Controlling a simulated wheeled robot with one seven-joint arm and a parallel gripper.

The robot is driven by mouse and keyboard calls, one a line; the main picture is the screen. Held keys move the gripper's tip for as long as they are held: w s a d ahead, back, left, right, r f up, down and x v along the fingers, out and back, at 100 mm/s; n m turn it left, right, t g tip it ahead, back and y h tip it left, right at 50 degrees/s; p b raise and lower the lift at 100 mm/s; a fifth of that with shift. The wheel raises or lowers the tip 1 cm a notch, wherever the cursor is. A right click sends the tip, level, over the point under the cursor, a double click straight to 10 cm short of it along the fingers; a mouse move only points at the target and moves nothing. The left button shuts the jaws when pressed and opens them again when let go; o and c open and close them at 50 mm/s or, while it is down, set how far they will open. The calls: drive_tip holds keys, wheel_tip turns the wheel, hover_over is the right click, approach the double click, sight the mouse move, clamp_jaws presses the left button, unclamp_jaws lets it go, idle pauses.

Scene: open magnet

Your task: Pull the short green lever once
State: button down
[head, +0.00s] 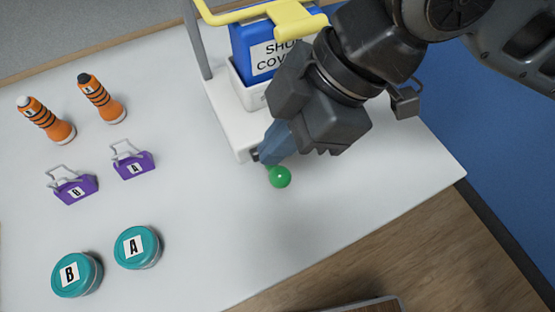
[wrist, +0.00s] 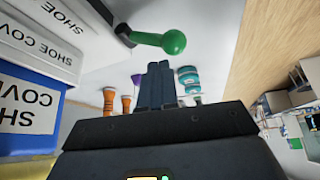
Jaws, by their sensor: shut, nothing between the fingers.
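The short green lever ends in a round green knob (head: 280,177) by the front lower corner of the white dispenser base (head: 243,145). In the head view my gripper covers most of its shaft. In the wrist view the green lever (wrist: 158,40) shows whole, running from a dark mount to the knob. My gripper (head: 270,153) is shut and empty, its fingers pointing down beside the knob. In the wrist view the closed fingertips (wrist: 159,65) sit just below the lever, with a small gap visible. Whether they touch it cannot be told from the head view.
A blue shoe cover box (head: 252,50) stands in the dispenser under a yellow bar (head: 262,12). Orange bottles (head: 45,118), purple clips (head: 73,189) and teal jars (head: 77,274) stand to the left. The white table (head: 205,215) is clear in front of the knob.

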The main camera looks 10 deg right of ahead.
sight(286, 173)
drive_tip(key=shift+s+d+f+b, duration=0.1)
drive_tip(key=shift+s+f+b, duration=0.25)
drive_tip(key=shift+f+b, duration=0.3)
drive_tip(key=shift+s+d+f+b, duration=0.1)
drive_tip(key=shift+s+f+b, duration=0.3)
drive_tip(key=shift+f+b, duration=0.2)
drive_tip(key=shift+s+d+f+b, duration=0.1)
drive_tip(key=shift+s+f+b, duration=0.25)
drive_tip(key=shift+f+b, duration=0.3)
idle(2.2)
drive_tip(key=shift+r, duration=0.1)
idle(0.5)
drive_tip(key=shift+w+a+r+p, duration=0.1)
drive_tip(key=shift+w+r+p, duration=0.35)
drive_tip(key=shift+r+p, duration=0.25)
drive_tip(key=shift+w+a+r+p, duration=0.15)
drive_tip(key=shift+w+r+p, duration=0.25)
drive_tip(key=shift+r+p, duration=0.3)
drive_tip(key=shift+w+a+r+p, duration=0.1)
drive_tip(key=shift+w+r+p, duration=0.45)
drive_tip(key=shift+r, duration=0.25)
drive_tip(key=shift+s, duration=0.1)
